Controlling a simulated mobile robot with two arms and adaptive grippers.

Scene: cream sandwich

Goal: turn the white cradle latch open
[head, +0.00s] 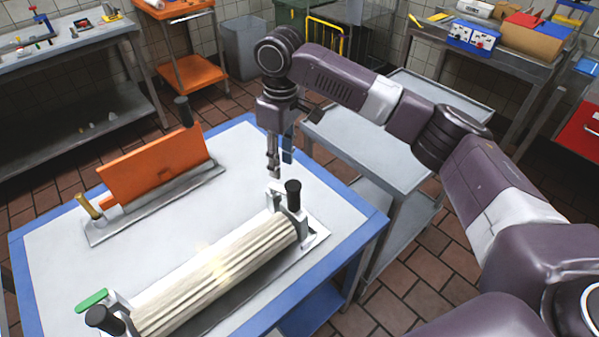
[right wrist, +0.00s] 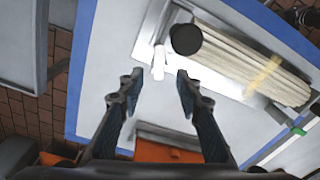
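The white cradle latch (head: 274,186) stands at the far end of a metal cradle that holds a cream ribbed roller (head: 218,275). It sits beside the roller's black end knob (head: 293,195). My right gripper (head: 274,172) points down just above the latch. In the right wrist view, the white latch (right wrist: 158,62) shows just beyond the open fingertips (right wrist: 160,82), roughly centred between them, with nothing held. I cannot tell whether a finger touches it. My left gripper is not in view.
A green latch (head: 92,299) is at the roller's near end. An orange panel (head: 155,168) stands on a metal base at the left, with a brass-coloured handle (head: 88,206). The blue-edged table (head: 110,250) is bare between them. A grey cart (head: 370,150) stands behind.

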